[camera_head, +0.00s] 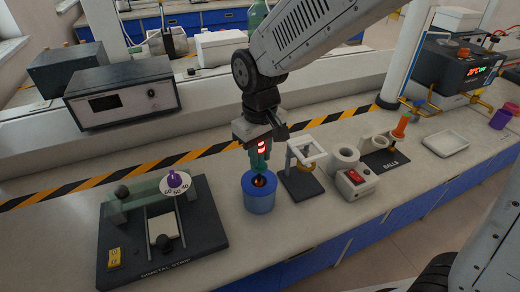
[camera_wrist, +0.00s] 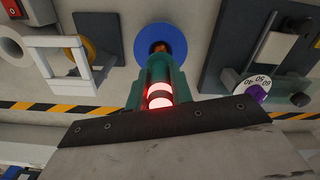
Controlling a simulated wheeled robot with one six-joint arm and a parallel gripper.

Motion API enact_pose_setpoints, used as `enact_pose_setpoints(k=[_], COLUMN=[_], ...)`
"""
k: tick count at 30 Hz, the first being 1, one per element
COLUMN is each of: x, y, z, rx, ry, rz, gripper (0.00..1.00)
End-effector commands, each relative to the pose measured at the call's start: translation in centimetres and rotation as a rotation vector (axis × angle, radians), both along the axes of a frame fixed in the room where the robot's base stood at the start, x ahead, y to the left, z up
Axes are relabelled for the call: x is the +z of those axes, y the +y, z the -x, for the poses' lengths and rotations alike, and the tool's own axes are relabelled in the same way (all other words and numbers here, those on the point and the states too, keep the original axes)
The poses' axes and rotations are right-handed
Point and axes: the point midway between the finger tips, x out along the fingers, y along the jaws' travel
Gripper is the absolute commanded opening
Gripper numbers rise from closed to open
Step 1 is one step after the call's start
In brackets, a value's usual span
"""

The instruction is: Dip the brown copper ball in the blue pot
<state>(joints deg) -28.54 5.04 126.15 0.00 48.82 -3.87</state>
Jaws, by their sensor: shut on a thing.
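The blue pot (camera_head: 259,196) stands on the bench below my gripper, and its round rim shows in the wrist view (camera_wrist: 178,35). My gripper (camera_head: 260,160) points down over the pot with its green fingers shut. In the wrist view the fingers (camera_wrist: 160,72) close around a thing with glowing red-white bands. A brown copper-coloured part (camera_head: 259,181) shows at the pot's mouth below the fingertips. It also shows in the wrist view (camera_wrist: 159,48) inside the rim. The fingers hide most of the held thing, and I cannot tell how deep the ball sits.
A white frame on a dark base (camera_head: 304,165) stands close right of the pot. A red-switch box (camera_head: 355,184) and the balls rack (camera_head: 384,158) are further right. A dark board with a dial (camera_head: 161,232) lies left. A grey instrument (camera_head: 122,93) stands behind.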

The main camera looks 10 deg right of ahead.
Motion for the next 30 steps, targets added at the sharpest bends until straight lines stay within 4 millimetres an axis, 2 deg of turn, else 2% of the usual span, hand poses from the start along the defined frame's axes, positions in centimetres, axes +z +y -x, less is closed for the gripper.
enact_pose_setpoints(k=[13,30], x=[-1.8,-2.4], y=[0.0,0.0], z=[0.0,0.0], rx=[0.000,0.000], ry=[0.000,0.001], rz=[0.000,0.001], gripper=[0.01,0.01])
